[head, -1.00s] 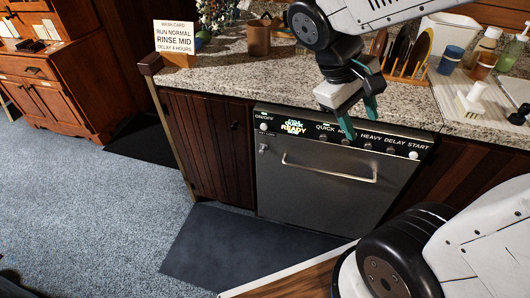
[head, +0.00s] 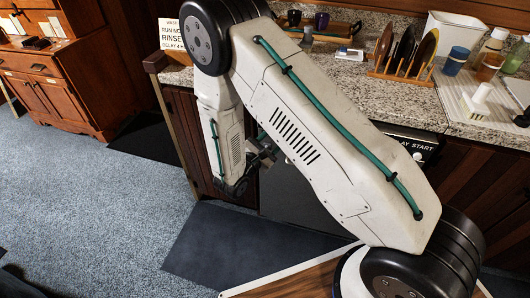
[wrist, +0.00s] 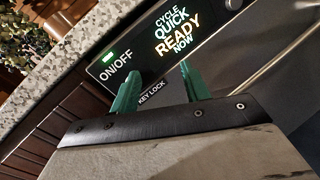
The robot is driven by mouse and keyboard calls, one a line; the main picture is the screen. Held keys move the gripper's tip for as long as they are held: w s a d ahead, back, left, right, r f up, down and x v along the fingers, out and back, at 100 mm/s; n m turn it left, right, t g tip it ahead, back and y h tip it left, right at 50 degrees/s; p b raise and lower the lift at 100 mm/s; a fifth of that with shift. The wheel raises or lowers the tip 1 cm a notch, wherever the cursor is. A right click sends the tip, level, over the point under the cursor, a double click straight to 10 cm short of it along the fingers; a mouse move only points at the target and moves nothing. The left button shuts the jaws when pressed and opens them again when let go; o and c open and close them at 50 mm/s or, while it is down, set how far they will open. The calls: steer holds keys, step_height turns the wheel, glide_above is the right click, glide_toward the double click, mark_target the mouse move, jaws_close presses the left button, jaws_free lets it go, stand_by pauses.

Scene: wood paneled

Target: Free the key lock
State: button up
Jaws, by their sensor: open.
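The dishwasher (head: 285,195) is a dark metal front under the counter, mostly hidden behind my arm in the head view. The lock itself is not visible; my gripper body covers the area below the label. My gripper (wrist: 159,70) has two green fingers, apart with nothing seen between them, close to the panel.
The panel display (wrist: 177,33) reads CYCLE QUICK READY NOW. The granite counter (head: 405,108) holds a plate rack (head: 402,68), bottles and cups. A wash card (head: 172,38) stands at its left end, partly covered by my arm. Carpet floor to the left is clear.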

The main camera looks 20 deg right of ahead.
steer(key=a+f+n+t+y, duration=0.4)
steer(key=a+f+n, duration=0.1)
steer(key=f, duration=0.6)
steer(key=x, duration=0.7)
steer(key=shift+w+d+f, duration=0.1)
steer(key=shift+d, duration=0.1)
